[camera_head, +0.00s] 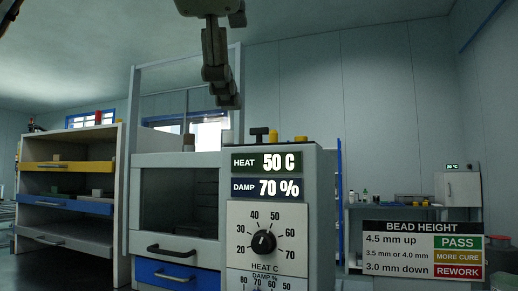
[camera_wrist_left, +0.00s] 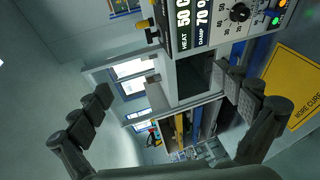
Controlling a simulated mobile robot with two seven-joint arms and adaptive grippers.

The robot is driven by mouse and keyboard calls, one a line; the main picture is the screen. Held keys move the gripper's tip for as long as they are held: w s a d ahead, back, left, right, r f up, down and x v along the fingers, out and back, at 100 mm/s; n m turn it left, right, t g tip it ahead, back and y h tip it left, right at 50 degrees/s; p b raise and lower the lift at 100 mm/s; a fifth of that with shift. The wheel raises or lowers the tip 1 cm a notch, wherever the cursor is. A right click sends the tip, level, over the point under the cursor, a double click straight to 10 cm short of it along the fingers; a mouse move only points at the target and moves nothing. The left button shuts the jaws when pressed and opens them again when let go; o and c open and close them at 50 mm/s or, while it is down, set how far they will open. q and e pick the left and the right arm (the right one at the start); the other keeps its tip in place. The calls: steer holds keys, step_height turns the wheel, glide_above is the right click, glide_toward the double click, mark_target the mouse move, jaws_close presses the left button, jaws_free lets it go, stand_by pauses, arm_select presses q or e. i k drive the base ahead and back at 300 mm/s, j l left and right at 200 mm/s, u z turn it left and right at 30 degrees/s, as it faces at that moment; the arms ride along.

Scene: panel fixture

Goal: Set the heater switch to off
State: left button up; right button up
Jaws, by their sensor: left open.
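The grey control panel (camera_head: 318,200) stands in the middle of the head view, with lit readouts HEAT 50 C (camera_head: 265,162) and DAMP 70 % (camera_head: 265,187). Below them is a black HEAT C dial (camera_head: 264,243). The dial also shows in the left wrist view (camera_wrist_left: 240,12), beside green and orange lights (camera_wrist_left: 276,18). I cannot tell which part is the heater switch; a black fitting (camera_head: 260,133) stands on top of the panel. My left gripper (camera_head: 228,98) hangs above the panel, apart from it. In the wrist view its fingers (camera_wrist_left: 163,85) are spread and empty. My right gripper is not visible.
A glass-fronted chamber (camera_head: 180,160) with a blue drawer (camera_head: 178,277) adjoins the panel. A rack with yellow and blue trays (camera_head: 68,166) stands at the left. A BEAD HEIGHT sign (camera_head: 423,250) is at the right. A yellow board (camera_wrist_left: 290,90) shows in the wrist view.

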mark_target(258, 132)
steer(key=k+j, duration=0.1)
steer(key=k, duration=0.9)
